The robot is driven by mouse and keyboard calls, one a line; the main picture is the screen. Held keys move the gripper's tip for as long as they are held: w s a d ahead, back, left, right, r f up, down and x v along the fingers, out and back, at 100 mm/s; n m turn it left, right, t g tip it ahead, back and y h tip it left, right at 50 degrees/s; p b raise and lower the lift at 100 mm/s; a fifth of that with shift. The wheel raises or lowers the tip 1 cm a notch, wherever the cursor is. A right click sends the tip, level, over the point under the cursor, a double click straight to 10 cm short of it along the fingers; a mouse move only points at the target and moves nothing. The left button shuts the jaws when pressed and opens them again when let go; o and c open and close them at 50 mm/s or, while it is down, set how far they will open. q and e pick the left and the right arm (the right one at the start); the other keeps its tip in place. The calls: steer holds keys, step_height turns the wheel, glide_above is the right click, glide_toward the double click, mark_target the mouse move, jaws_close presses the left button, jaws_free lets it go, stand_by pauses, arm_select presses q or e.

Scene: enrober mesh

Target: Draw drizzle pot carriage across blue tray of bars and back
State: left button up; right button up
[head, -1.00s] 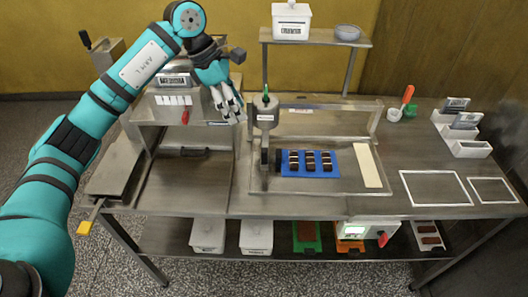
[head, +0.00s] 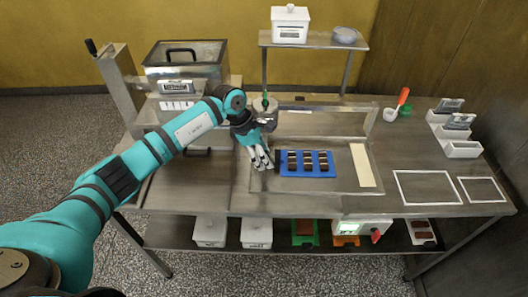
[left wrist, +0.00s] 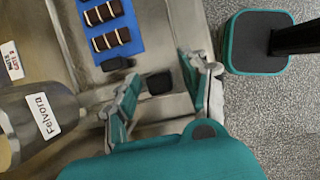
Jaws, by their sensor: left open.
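The blue tray (head: 332,171) lies flat in the framed station and carries rows of dark bars (head: 308,163) with pale bands. It also shows in the left wrist view (left wrist: 128,30). The grey drizzle pot (head: 264,104) with a green top stands at the tray's left; in the left wrist view the pot (left wrist: 45,125) bears a "Felvora" label. My left gripper (head: 262,164) is open, fingers pointing down, just left of the tray. It hides the lower carriage in the head view. In the left wrist view a black handle-like block (left wrist: 159,83) sits between the open fingers (left wrist: 160,74), with gaps visible.
A glass-topped machine (head: 186,62) stands at the back left, and a shelf (head: 315,40) with a white container is behind. A cream strip (head: 361,165) lies right of the tray. White bins (head: 463,150) stand far right. The right tabletop is mostly clear.

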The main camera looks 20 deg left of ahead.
arm_select(q)
steer(key=shift+f, duration=0.15)
steer(key=shift+c, duration=0.2)
jaws_close()
